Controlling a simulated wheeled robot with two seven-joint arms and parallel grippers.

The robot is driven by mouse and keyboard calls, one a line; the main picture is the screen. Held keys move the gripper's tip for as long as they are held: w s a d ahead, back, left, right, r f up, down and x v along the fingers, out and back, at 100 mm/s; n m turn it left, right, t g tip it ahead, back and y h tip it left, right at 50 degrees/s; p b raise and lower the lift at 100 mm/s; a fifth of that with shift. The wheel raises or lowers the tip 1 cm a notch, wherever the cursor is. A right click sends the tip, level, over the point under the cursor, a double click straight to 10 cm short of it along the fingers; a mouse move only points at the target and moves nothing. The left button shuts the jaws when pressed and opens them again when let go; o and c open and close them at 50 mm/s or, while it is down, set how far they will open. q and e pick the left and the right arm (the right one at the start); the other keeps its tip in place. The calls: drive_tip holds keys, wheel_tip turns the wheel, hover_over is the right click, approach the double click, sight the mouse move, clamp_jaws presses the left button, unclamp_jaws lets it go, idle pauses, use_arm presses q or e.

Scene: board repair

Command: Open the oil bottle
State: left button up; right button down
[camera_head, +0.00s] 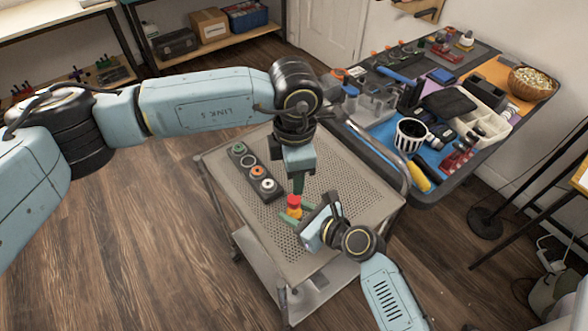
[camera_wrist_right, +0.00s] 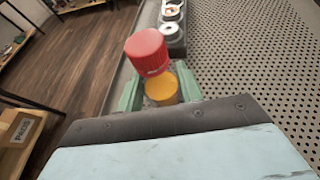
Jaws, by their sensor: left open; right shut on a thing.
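The oil bottle (camera_head: 294,213) is small and yellow, with a red cap (camera_head: 294,200) at its top. It is over the perforated top of the cart. My right gripper (camera_head: 297,216) is shut on the bottle's yellow body. In the right wrist view its green fingers lie either side of the yellow body (camera_wrist_right: 162,89), below the red cap (camera_wrist_right: 147,52). Whether the cap is fully seated cannot be told. My left gripper (camera_head: 298,186) points down just above the cap, open. The gap between its fingertips and the cap is hard to judge.
The grey cart top (camera_head: 345,187) is mostly clear. A dark strip with several round parts (camera_head: 256,171) lies on it, left of my grippers. A crowded workbench (camera_head: 432,172) stands to the right, with a striped mug (camera_head: 409,136). Shelves stand at the back left.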

sight(294, 199)
use_arm(q)
drive_tip(key=m, duration=0.7)
drive_tip(key=shift+m, duration=0.3)
drive_tip(key=m, duration=0.5)
drive_tip(key=shift+a, duration=0.1)
drive_tip(key=shift+m, duration=0.3)
drive_tip(key=shift+f, duration=4.05)
clamp_jaws()
drive_tip(key=n, duration=0.6)
drive_tip(key=shift+r, duration=0.15)
